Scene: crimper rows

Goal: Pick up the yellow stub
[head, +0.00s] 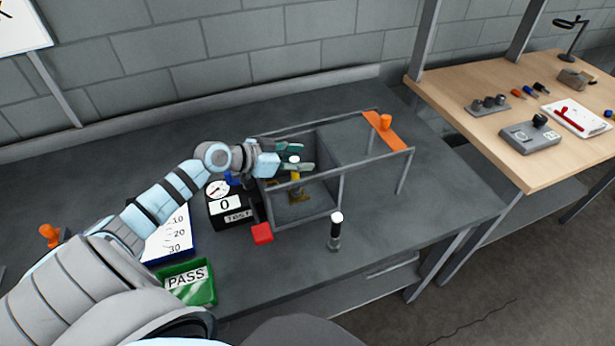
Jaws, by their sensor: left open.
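The yellow stub (297,181) stands roughly upright inside the grey open-framed box in the head view, with a white top. My left gripper (299,157) reaches into the frame from the left and is open. Its two fingers show on the far and near sides of the stub's white top; I cannot tell whether they touch it. The near finger hides part of the stub's upper body. The stub's lower end is close to a brownish piece on the box floor. My right gripper is out of view.
The grey frame (341,190) has thin rails around my left gripper and an orange plate (385,130) at its right. A black, white-topped post (336,231) stands in front. A test gauge (228,207), red block (262,234) and green PASS tray (189,283) are near my left arm.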

